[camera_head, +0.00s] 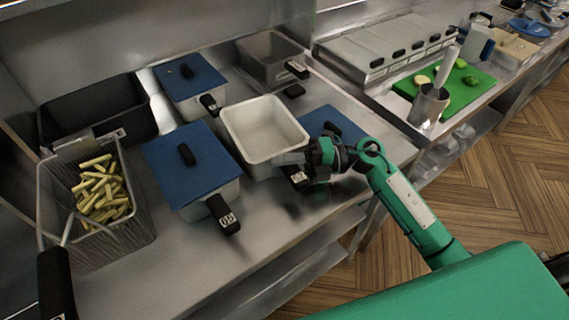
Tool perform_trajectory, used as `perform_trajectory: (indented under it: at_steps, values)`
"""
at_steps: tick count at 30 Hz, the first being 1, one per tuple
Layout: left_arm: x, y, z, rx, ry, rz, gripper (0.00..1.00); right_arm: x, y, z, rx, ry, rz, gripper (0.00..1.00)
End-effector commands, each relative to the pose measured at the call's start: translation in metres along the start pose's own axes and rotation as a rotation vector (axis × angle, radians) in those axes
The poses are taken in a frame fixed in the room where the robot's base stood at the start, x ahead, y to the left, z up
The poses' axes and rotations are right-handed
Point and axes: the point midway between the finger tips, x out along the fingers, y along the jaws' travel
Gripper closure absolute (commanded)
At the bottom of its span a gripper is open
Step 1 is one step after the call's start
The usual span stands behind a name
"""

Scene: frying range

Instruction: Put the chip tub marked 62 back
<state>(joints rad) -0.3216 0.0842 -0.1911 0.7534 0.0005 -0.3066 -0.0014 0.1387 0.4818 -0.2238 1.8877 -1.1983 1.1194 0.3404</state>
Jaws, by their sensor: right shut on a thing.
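An open, empty white tub (262,128) stands in the middle of the steel counter. Its black handle (296,177) points to the front, and the tag on it is too small to read. My right gripper (301,158) is at this tub's front right corner, by the handle. It is shut on the tub, though the exact contact is partly hidden. No tag reading 62 can be made out. A blue-lidded tub (190,160) to the left has a handle tag that looks like 05 or 65. My left gripper is out of view.
Another blue-lidded tub (188,80) and an open grey tub (268,60) stand behind. A blue lid (334,124) lies right of the white tub. A fry basket (62,200) with chips is at left, by a dark well (100,108). A metal cup (428,106) stands at right.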

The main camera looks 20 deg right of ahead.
Motion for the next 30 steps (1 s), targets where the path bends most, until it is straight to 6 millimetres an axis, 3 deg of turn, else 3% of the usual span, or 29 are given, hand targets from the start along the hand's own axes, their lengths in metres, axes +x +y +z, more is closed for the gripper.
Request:
perform_trajectory:
  at_steps: [4,5,9,21,30]
  values:
    - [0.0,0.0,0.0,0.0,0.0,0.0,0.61,0.0,-0.001,0.0,0.002,0.001,-0.002,1.0]
    - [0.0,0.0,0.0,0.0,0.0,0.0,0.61,0.0,-0.001,0.0,0.002,0.001,-0.003,0.77]
    - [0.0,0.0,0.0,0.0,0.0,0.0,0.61,0.0,-0.001,0.0,0.002,0.001,-0.002,0.53]
    - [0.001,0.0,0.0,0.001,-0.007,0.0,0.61,-0.002,-0.002,0.0,0.003,0.0,-0.003,0.53]
    - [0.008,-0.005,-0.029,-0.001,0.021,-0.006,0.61,-0.066,-0.006,0.0,0.003,-0.001,-0.008,0.53]
